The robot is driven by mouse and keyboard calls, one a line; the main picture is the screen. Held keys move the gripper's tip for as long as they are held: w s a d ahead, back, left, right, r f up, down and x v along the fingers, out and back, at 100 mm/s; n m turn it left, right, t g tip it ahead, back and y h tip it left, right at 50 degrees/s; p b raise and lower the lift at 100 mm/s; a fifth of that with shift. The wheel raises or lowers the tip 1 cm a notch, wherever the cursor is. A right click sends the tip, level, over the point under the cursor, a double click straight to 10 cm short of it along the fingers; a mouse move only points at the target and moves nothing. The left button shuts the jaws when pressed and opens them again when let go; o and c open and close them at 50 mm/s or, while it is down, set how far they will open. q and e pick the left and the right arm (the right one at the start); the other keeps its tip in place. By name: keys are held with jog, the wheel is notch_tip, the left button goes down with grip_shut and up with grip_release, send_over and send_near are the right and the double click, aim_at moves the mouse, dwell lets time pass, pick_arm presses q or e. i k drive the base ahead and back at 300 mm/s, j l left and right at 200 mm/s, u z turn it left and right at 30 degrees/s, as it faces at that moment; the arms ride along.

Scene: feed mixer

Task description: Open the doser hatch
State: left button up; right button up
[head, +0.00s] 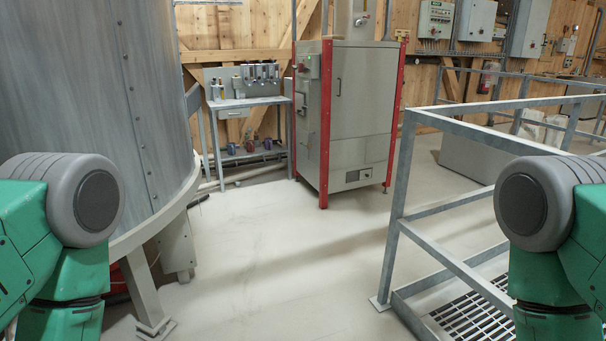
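A steel cabinet (357,115) with red corner posts stands across the room, slightly right of centre. It may be the doser, but no label can be read. Its front panel is closed and has a small dark handle (339,88). The narrower left side has a red knob (301,67) and a dark handle (302,103). Low on the front is a small panel (359,176). I cannot tell which part is the hatch. Only green and grey links of my two arms show at the left and right edges; neither gripper is in view.
A large grey silo (95,85) fills the left on metal legs. A workbench (249,101) stands left of the cabinet. A metal railing (401,205) with a floor grate (475,315) blocks the right. Pale floor (270,255) is clear between silo and railing.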

aim_at(365, 78)
jog(key=i+j, duration=0.15)
jog(key=i, duration=0.85)
jog(key=i+j, duration=0.1)
jog(key=i, duration=0.85)
